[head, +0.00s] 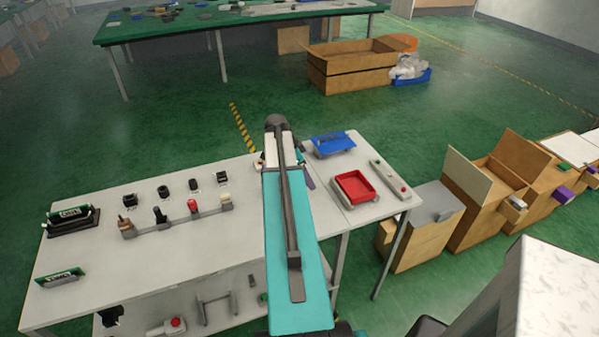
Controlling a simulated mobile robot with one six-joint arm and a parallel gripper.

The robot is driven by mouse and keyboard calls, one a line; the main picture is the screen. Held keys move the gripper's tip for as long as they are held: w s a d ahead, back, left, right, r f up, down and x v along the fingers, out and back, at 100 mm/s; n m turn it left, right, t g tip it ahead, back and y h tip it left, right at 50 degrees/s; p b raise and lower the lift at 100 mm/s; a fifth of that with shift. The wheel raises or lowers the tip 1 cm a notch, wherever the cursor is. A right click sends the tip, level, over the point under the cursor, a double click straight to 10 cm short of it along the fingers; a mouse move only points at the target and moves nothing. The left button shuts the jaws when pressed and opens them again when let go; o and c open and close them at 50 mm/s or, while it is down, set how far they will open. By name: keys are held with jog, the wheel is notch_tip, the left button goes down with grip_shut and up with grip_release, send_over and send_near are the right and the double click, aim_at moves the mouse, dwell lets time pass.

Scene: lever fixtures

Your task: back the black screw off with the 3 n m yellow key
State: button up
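A low grey rack (178,219) on the white table holds several upright keys. Their tops look tan (124,223), black (160,214), red (192,205) and cream (225,199). I cannot tell which is the 3 N m yellow key, and no marking is readable. Several small black pieces stand behind the rack, one of them at the left end (129,201). I cannot make out the black screw. My teal arm reaches over the table to the right of the rack. My gripper is hidden behind the arm's far end.
A blue tray (333,144), a red bin (354,187) and a grey button strip (388,178) lie at right. Cardboard boxes (502,178) stand beyond.

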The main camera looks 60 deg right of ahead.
jog(key=c, duration=1.2)
jog(key=shift+r, duration=0.1)
jog(key=shift+r+b, duration=1.45)
jog(key=shift+r, duration=3.45)
jog(key=shift+s, duration=0.15)
